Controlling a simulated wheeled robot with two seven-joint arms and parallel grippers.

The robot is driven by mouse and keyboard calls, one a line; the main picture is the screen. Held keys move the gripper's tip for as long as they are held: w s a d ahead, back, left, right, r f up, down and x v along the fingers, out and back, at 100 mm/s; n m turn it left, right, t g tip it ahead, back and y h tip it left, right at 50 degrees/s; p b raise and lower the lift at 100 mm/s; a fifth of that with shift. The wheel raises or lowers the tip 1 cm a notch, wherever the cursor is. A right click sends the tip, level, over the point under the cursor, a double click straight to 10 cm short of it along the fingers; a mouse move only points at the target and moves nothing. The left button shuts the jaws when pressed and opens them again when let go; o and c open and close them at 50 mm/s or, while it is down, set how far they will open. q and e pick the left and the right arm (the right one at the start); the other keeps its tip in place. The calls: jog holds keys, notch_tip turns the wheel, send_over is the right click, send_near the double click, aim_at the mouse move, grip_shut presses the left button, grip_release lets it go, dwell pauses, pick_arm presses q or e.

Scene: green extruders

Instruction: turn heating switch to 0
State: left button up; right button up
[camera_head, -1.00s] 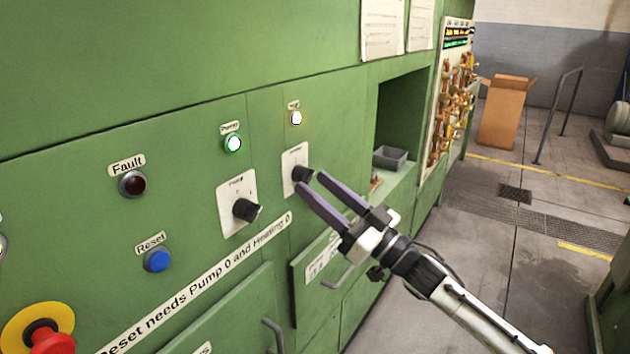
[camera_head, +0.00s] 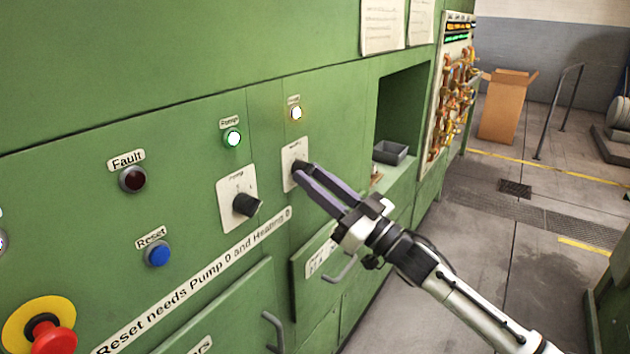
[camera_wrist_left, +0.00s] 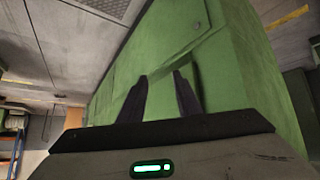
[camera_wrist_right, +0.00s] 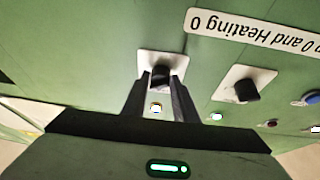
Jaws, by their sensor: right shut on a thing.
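The heating switch is a black knob on a white plate (camera_head: 290,157) on the green panel. My right gripper (camera_head: 299,170) has its fingers at this knob and is shut on it. In the right wrist view the heating knob (camera_wrist_right: 160,74) sits between the two fingertips. The fingers partly hide the knob in the head view, so its setting cannot be read. The lamp above it (camera_head: 296,113) glows yellowish white. My left gripper is out of the head view; in the left wrist view its fingers (camera_wrist_left: 161,82) stand apart with nothing visible between them.
The pump knob (camera_head: 246,205) is left of the heating switch, under a lit green lamp (camera_head: 232,138). Further left are a dark fault lamp (camera_head: 132,179), a blue reset button (camera_head: 158,253) and a red emergency knob (camera_head: 52,338). Drawer handles stick out below.

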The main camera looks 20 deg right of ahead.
jog(key=n+g+y+b, duration=0.1)
jog(key=n, duration=0.3)
jog(key=n+g+y+b, duration=0.1)
jog(key=n+g+y, duration=0.1)
jog(key=n, duration=0.2)
jog(key=n+g+y+b, duration=0.1)
jog(key=n+g, duration=0.1)
jog(key=n, duration=0.2)
jog(key=shift+w+d+n, duration=0.25)
jog(key=shift+d+n, duration=0.05)
jog(key=shift+d, duration=0.05)
jog(key=shift+r+n+g+y+b, duration=0.1)
jog(key=shift+n+g+y+b, duration=0.15)
jog(key=shift+n+g, duration=0.5)
jog(key=shift+n+g+y+b, duration=0.15)
jog(key=shift+n+g+b, duration=0.1)
jog(key=shift+n, duration=0.9)
jog(key=o, duration=1)
jog(key=shift+d+r, duration=0.1)
